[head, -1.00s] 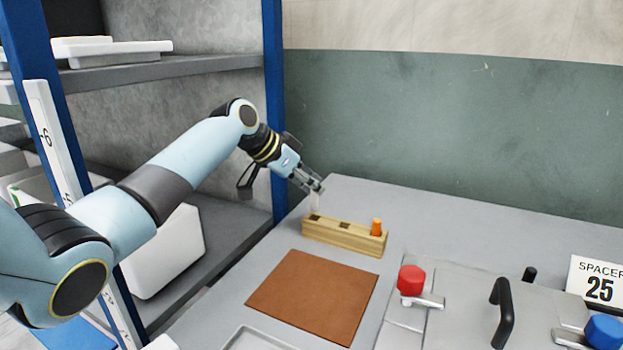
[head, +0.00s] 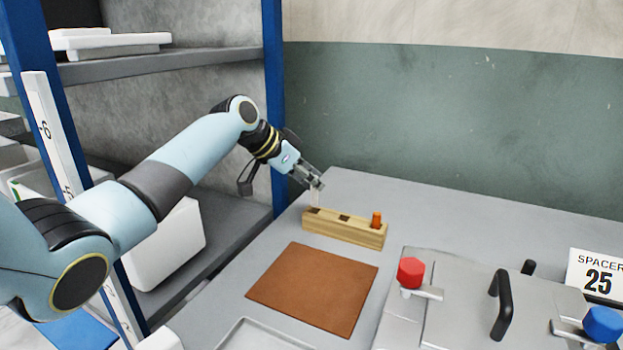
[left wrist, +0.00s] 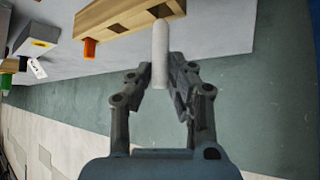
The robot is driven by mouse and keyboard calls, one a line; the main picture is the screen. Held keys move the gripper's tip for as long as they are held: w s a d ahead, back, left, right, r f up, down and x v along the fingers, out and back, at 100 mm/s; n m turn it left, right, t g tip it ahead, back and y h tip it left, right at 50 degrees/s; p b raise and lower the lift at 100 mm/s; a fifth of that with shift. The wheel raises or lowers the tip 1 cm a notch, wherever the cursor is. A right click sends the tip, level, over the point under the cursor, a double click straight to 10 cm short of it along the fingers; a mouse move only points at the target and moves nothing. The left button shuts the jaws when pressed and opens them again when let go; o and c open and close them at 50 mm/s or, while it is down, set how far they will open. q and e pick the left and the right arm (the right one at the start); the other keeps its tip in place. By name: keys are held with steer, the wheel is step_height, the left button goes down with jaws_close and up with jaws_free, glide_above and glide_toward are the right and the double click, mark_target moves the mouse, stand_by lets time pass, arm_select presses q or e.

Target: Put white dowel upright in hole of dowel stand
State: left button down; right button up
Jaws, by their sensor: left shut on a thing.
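The dowel stand (head: 345,232) is a wooden block on the grey table, with dark square holes along its top and an orange dowel (head: 376,219) standing in its right end. My left gripper (head: 314,184) is above the stand's left end. It is shut on the white dowel (head: 315,198), which points down toward the left hole. In the left wrist view the white dowel (left wrist: 160,55) is between the fingertips (left wrist: 162,75), with its rounded end at the stand (left wrist: 125,22) by a dark hole. I cannot tell whether its tip is inside the hole. My right gripper is not in view.
A brown mat (head: 313,289) lies in front of the stand. A press with a red knob (head: 411,271), a black handle (head: 502,310) and a blue knob (head: 604,325) is at the right. A blue rack post (head: 274,110) stands close to my left arm.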

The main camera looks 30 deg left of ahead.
mark_target(312, 200)
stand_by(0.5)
arm_select(q)
steer(key=shift+p, duration=0.4)
stand_by(0.3)
steer(key=shift+f+b, duration=0.4)
steer(key=shift+f, duration=0.2)
steer(key=shift+f+b, duration=0.4)
steer(key=shift+f, duration=0.2)
steer(key=shift+f+b, duration=0.8)
steer(key=shift+f, duration=0.45)
steer(key=c, duration=1.2)
jaws_free()
steer(key=shift+o, duration=0.2)
step_height(312, 200, up, 10)
